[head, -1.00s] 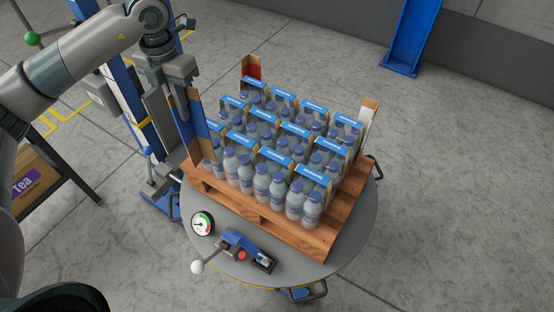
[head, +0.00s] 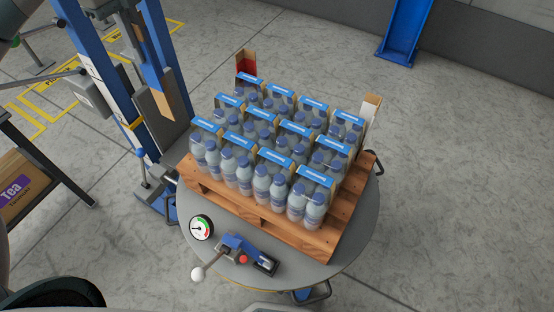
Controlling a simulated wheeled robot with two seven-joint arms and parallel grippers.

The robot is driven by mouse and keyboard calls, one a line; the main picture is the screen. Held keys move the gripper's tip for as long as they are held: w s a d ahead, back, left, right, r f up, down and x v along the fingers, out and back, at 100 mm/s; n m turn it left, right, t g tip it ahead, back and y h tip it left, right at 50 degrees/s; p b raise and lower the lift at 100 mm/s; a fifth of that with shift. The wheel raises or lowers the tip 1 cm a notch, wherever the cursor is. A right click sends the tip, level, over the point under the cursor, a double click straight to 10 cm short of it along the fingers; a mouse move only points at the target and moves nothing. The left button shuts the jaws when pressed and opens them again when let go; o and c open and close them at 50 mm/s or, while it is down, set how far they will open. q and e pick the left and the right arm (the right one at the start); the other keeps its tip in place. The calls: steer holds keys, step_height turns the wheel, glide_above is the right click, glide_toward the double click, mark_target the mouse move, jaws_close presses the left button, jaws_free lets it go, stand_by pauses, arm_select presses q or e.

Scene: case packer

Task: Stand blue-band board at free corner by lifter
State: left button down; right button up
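The blue-band board (head: 153,62), an upright angled cardboard piece with a blue stripe, hangs at the upper left in front of the blue lifter column. My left gripper (head: 128,22) is at the top edge, partly cut off, and appears shut on the board's upper part. The wooden pallet (head: 283,232) carries rows of bottle packs (head: 262,150) with blue labels. Its left corner, nearest the lifter (head: 92,62), has no board standing at it. The board is apart from the pallet, up and left of that corner. My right gripper is not in view.
A red-marked corner board (head: 246,64) stands at the far corner and a white-marked one (head: 371,108) at the right corner. The pallet sits on a round grey turntable (head: 352,245) with a gauge (head: 201,228) and a clamp lever (head: 230,245). A tea box (head: 22,185) is at left.

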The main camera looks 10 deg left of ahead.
mark_target(159, 97)
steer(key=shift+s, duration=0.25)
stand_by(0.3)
